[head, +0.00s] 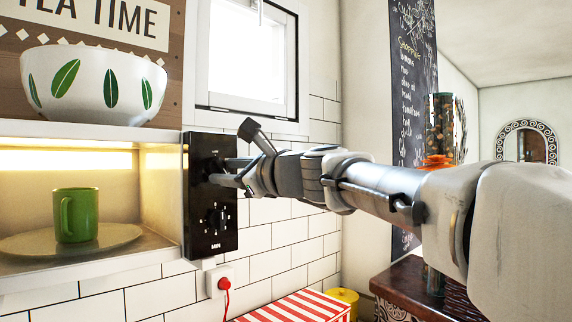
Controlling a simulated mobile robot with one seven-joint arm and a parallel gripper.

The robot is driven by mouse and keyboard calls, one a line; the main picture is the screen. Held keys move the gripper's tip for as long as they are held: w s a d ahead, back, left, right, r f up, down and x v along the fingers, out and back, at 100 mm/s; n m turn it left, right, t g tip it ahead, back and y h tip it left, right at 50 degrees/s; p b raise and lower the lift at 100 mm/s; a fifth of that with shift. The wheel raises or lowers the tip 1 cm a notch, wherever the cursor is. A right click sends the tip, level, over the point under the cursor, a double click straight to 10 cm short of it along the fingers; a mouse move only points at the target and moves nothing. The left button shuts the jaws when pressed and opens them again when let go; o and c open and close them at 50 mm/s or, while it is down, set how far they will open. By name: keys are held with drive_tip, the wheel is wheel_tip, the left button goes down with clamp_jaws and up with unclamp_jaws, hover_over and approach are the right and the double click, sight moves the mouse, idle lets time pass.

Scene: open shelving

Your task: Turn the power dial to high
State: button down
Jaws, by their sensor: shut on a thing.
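A black control panel (196,240) stands upright at the right edge of the lit shelf compartment. Its lower dial (216,218) is black with small white marks around it and a "MIN" label below. My gripper (228,172) reaches in from the right, level with the panel's upper part. It is shut on the upper dial (213,168), which is mostly hidden behind the fingers. The dial's pointer and the marks around it are too small or covered to read, so its setting cannot be told.
A green mug (76,215) stands on a plate (28,244) in the lit compartment. A leaf-patterned bowl (95,85) sits on top. A red plug and socket (220,282) are below the panel. A striped box (300,308) and dark cabinet (405,285) are lower right.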

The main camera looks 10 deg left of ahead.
drive_tip(key=m+p, duration=0.1)
drive_tip(key=m, duration=0.3)
drive_tip(key=shift+s+a+p, duration=0.1)
drive_tip(key=shift+s+p, duration=0.05)
drive_tip(key=shift+p, duration=0.25)
drive_tip(key=shift+s+f+m+p, duration=0.1)
drive_tip(key=shift+m+p, duration=0.55)
drive_tip(key=shift+m, duration=0.95)
drive_tip(key=shift+a, duration=0.1)
drive_tip(key=shift+c, duration=2.1)
unclamp_jaws()
drive_tip(key=b+v, duration=0.2)
drive_tip(key=v, duration=1.5)
drive_tip(key=shift+d+b, duration=0.25)
drive_tip(key=shift+b, duration=0.05)
drive_tip(key=shift+s+f, duration=0.1)
